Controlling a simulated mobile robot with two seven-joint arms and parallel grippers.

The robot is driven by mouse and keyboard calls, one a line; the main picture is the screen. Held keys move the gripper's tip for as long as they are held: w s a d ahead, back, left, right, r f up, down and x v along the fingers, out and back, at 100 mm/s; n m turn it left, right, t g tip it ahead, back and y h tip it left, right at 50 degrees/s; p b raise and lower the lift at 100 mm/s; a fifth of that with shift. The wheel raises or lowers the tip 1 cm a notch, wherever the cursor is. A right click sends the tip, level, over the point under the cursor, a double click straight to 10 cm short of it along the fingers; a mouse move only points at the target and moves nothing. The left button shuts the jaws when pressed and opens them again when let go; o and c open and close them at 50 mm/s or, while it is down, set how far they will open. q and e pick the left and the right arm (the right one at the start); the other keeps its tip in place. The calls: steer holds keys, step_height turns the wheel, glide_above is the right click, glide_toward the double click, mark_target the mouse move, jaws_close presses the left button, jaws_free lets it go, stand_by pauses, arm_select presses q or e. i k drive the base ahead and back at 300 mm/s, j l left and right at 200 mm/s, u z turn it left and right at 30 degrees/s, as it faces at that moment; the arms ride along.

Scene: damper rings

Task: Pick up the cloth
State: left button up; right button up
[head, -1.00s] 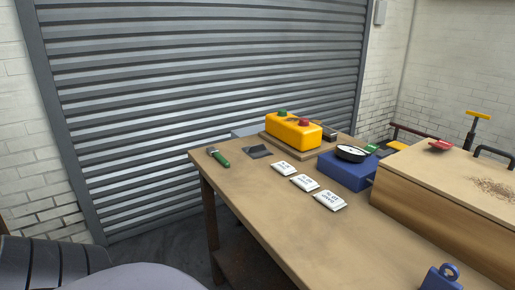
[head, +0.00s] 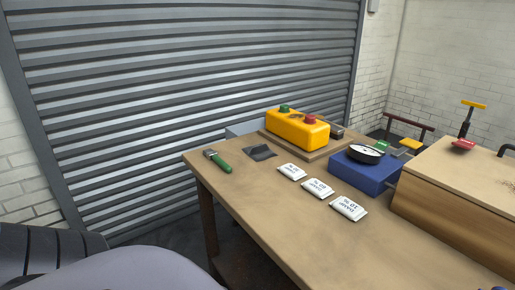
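A small dark grey cloth (head: 260,152) lies on the wooden table (head: 262,222), near its far left end. It sits between a green-handled tool and the yellow control box. Neither of my grippers shows in the head view, and nothing is touching the cloth.
The green-handled tool (head: 218,161) lies left of the cloth. Three white packets (head: 317,188) lie in a row in front of it. The yellow box (head: 297,129) with green and red buttons stands behind. A blue scale (head: 363,170) and a wooden crate (head: 452,205) stand to the right.

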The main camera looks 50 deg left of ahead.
mark_target(259, 152)
steer(key=j+z, duration=0.1)
steer(key=j, duration=0.45)
steer(key=j+z, duration=0.1)
steer(key=j, duration=0.45)
steer(key=j+z, duration=0.1)
steer(key=j, duration=0.45)
steer(key=k+j+z, duration=0.1)
steer(key=j, duration=0.4)
steer(key=k+j+z, duration=0.1)
steer(key=j, duration=0.45)
steer(key=k+j+z, duration=0.1)
steer(key=j, duration=0.45)
steer(key=k+j+z, duration=0.1)
steer(key=j, duration=0.4)
steer(key=k+j+z, duration=0.2)
steer(key=j, duration=0.15)
steer(key=j+z, duration=0.45)
steer(key=j, duration=0.4)
